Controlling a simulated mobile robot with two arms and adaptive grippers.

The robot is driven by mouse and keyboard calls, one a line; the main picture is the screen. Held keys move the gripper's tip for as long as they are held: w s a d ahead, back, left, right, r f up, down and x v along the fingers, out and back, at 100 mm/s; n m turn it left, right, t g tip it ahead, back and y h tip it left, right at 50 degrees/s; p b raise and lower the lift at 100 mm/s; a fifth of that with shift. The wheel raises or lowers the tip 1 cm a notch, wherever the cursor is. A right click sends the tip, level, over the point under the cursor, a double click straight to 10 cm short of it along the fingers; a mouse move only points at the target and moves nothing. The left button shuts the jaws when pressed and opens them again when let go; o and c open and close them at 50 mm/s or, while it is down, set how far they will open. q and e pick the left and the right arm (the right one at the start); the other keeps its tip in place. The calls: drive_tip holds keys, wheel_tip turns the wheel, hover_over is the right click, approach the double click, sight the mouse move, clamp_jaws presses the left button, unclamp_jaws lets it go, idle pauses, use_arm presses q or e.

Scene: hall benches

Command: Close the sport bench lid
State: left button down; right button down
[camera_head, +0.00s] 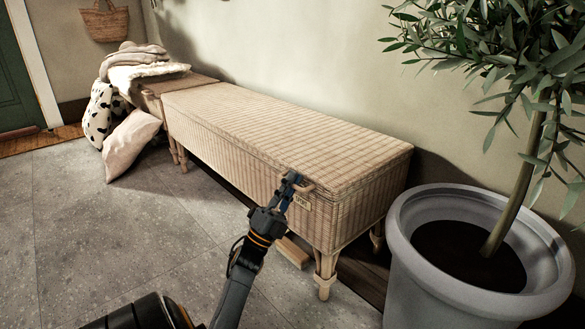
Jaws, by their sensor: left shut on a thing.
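The sport bench (358,207) is a long woven wicker bench against the wall, on short wooden legs. Its lid (290,125) lies level along the top and looks down on the body; I cannot tell whether a thin gap is left. A small label (302,202), which seems to read "SPORT", is on the front near the right end. A light handle (307,187) sits at the lid's front edge above the label. My left gripper (293,182) is shut on this handle and hides part of it. My right gripper is not in view.
A large grey pot (405,258) with a leafy tree stands close to the bench's right end. Another bench with folded blankets (135,58) adjoins at the left, with cushions (130,145) leaning before it.

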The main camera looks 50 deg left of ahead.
use_arm(q)
drive_tip(key=shift+d+f, duration=0.1)
drive_tip(key=shift+f, duration=0.55)
drive_tip(key=c, duration=1.7)
unclamp_jaws()
drive_tip(key=shift+s, duration=0.1)
drive_tip(key=shift+f+y, duration=0.1)
drive_tip(key=shift+y, duration=0.2)
drive_tip(key=shift+s, duration=0.1)
drive_tip(key=shift+r, duration=0.35)
wheel_tip(320, 180, up, 10)
drive_tip(key=shift+f, duration=0.1)
drive_tip(key=shift+f, duration=0.1)
